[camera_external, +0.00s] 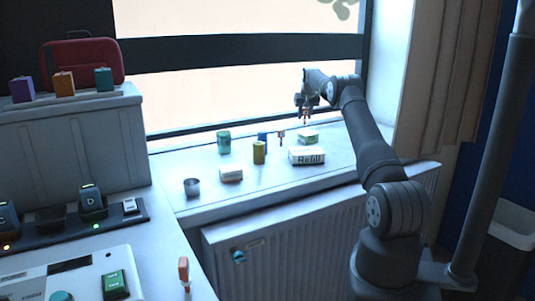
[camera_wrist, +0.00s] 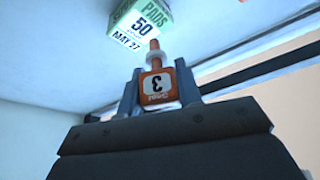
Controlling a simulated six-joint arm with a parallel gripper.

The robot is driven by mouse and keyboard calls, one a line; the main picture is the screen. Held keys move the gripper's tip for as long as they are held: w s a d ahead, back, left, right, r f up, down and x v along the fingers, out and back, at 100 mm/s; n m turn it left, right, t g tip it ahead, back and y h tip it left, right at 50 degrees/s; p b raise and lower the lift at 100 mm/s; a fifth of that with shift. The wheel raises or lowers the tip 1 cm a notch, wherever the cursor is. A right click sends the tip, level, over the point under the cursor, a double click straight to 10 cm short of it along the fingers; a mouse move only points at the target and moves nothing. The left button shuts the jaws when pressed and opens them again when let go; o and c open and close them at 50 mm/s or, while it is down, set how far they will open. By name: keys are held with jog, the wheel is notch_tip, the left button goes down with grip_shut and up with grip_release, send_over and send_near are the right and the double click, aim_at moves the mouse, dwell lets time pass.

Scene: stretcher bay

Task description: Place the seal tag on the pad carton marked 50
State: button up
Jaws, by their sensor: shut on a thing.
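My gripper (camera_external: 306,104) is shut on an orange seal tag (camera_wrist: 158,85) and holds it in the air above the window sill. The tag has a square head with a dark 3 that reads upside down in the wrist view, a white collar and a thin orange stem. The pad carton (camera_wrist: 139,26) is green and white and reads PADS, 50, MAY 27. It lies beyond the stem's tip in the wrist view. In the external view the carton (camera_external: 308,138) sits on the sill below my gripper, with a clear gap between it and the tag.
A white Refill box (camera_external: 307,157) stands in front of the carton. The window is behind.

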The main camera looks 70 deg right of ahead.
aim_at(304, 119)
jog(key=shift+w+f, duration=0.3)
jog(key=shift+f, duration=1.85)
jog(key=shift+f, duration=0.1)
jog(key=o, duration=0.9)
jog(key=shift+f, duration=0.1)
jog(key=shift+o, duration=0.2)
jog(key=v, duration=1.2)
jog(key=shift+r, duration=0.2)
jog(key=shift+f, duration=0.1)
